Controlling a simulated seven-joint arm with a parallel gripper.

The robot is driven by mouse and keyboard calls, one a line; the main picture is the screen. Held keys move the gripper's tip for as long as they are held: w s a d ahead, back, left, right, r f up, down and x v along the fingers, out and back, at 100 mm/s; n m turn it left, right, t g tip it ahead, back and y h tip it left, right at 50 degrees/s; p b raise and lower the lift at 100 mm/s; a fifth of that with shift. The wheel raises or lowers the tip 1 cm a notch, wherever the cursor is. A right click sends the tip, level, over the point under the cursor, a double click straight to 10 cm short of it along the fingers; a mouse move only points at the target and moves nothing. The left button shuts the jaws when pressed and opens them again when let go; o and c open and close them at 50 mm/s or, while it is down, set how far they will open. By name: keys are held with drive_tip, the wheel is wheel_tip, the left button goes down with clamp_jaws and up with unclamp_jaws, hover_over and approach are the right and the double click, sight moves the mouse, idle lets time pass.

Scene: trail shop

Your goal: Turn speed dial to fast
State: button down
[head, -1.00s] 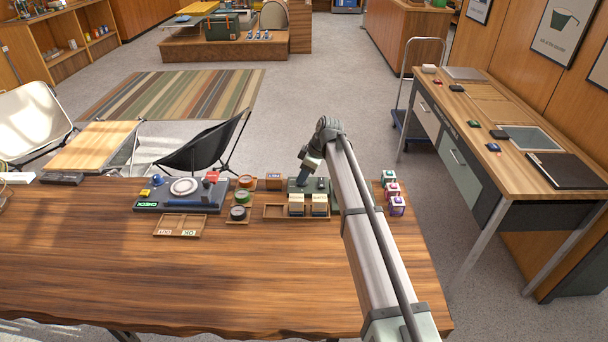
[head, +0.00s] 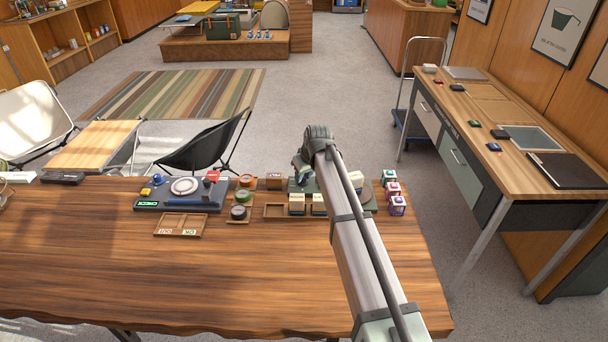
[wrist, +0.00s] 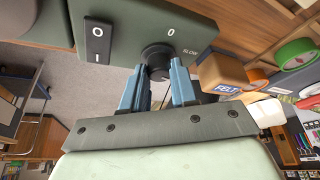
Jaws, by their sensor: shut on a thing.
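The speed dial (wrist: 157,56) is a black round knob on the face of a dark green machine (wrist: 125,22). In the wrist view the marks "0" and "SLOW" show beside it. No "FAST" mark shows, and I cannot make out where the dial points. My gripper (wrist: 158,76) has its blue fingers on either side of the dial, shut on it. In the head view my gripper (head: 303,180) is at the machine (head: 294,187), and my arm hides much of the machine and the dial.
A rocker switch (wrist: 97,40) marked "0" and "I" sits beside the dial. A wooden block marked "FELT" (wrist: 222,76) is close to the fingers. Tape rolls (head: 241,197), a wooden tray (head: 275,211) and small colored boxes (head: 392,190) stand nearby. The table front (head: 220,280) is clear.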

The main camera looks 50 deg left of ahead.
drive_tip(key=shift+m+t, duration=0.6)
drive_tip(key=shift+m, duration=1)
drive_tip(key=shift+s, duration=0.1)
drive_tip(key=shift+h, duration=0.3)
drive_tip(key=c, duration=0.9)
unclamp_jaws()
drive_tip(key=v, duration=1.3)
drive_tip(key=shift+s+d+r, duration=0.1)
drive_tip(key=shift+d+r, duration=0.1)
drive_tip(key=shift+r, duration=0.15)
